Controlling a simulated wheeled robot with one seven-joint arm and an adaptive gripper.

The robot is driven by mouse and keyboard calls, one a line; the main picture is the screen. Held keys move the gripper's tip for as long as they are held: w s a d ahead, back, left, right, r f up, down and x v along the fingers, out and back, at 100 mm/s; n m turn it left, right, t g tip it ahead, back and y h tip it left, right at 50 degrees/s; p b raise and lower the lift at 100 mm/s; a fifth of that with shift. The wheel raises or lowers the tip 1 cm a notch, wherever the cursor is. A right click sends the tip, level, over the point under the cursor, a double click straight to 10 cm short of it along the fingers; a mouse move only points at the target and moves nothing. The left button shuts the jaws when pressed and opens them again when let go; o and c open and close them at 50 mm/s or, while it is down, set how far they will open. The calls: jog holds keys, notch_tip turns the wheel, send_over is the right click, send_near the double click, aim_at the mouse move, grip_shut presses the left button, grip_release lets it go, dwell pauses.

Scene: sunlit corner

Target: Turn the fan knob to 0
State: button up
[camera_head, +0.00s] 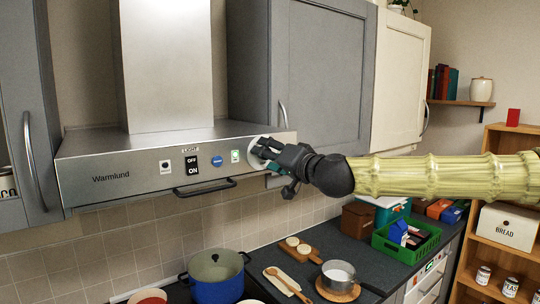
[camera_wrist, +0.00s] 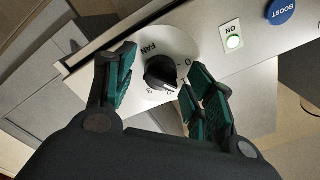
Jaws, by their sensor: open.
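The fan knob (camera_wrist: 160,72) is a black round knob on a white dial plate (camera_wrist: 177,43) marked FAN. In the wrist view a 0 shows to the right of the knob, and other marks below it are partly covered. I cannot tell for sure which mark the knob points to. My gripper (camera_wrist: 163,70) is open, with one green-padded finger on each side of the knob; contact is not clear. In the head view my gripper (camera_head: 268,150) is at the right end of the hood front and hides the knob; part of the white dial plate (camera_head: 256,141) shows.
The metal range hood (camera_head: 115,178) carries a blue BOOST button (camera_head: 216,161), an OFF/ON light switch (camera_head: 191,165) and a lit green indicator (camera_head: 235,156). A bar handle (camera_head: 205,187) sticks out below. A blue pot (camera_head: 216,280) stands beneath. Grey cabinets (camera_head: 318,70) are above.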

jog(key=c, duration=1)
jog(key=shift+c, duration=0.2)
jog(key=shift+n+b, duration=0.4)
jog(key=n+b, duration=0.7)
jog(key=shift+n+b, duration=0.4)
jog(key=shift+n, duration=0.3)
